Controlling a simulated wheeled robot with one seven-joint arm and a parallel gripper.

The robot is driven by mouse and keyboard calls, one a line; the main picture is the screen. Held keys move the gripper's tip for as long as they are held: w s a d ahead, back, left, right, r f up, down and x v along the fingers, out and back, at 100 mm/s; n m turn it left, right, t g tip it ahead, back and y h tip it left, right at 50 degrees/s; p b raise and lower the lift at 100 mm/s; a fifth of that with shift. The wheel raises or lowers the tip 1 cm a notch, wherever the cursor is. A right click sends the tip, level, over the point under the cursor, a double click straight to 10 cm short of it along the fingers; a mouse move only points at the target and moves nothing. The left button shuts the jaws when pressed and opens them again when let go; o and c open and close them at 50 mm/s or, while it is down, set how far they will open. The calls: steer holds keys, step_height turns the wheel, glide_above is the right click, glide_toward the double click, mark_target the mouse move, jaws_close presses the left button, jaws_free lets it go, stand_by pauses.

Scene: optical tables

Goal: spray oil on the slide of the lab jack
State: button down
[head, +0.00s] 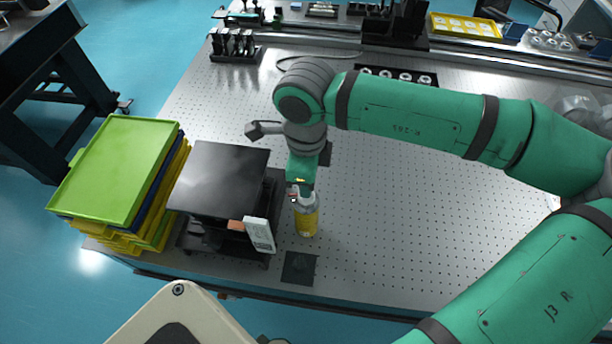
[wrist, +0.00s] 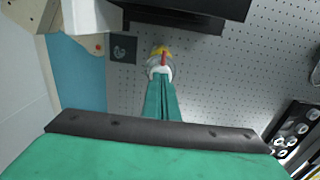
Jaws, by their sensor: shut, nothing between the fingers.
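The lab jack (head: 218,180) stands near the table's front left edge, with a black top plate. Its slide is mostly hidden under the plate. A white card-like piece (head: 260,235) stands at its front right. The oil spray bottle (head: 306,220), yellow with a white top, stands upright just right of the jack. My gripper (head: 300,184) points down at the bottle's top, shut with nothing between its fingers. In the wrist view the closed fingers (wrist: 161,84) overlap the bottle's white top and red nozzle (wrist: 163,60); whether they touch is unclear. The jack's dark plate (wrist: 190,10) shows beyond.
A stack of green, blue and yellow trays (head: 112,170) stands left of the jack. A dark square pad (head: 299,268) lies in front of the bottle. The perforated table (head: 390,220) is clear to the right. A rail and holders (head: 235,45) line the back.

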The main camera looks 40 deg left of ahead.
stand_by(0.3)
steer(key=shift+s+f, duration=0.15)
steer(key=shift+f, duration=0.9)
steer(key=shift+r, duration=0.1)
step_height(320, 180, up, 14)
steer(key=shift+r, duration=0.15)
stand_by(2.2)
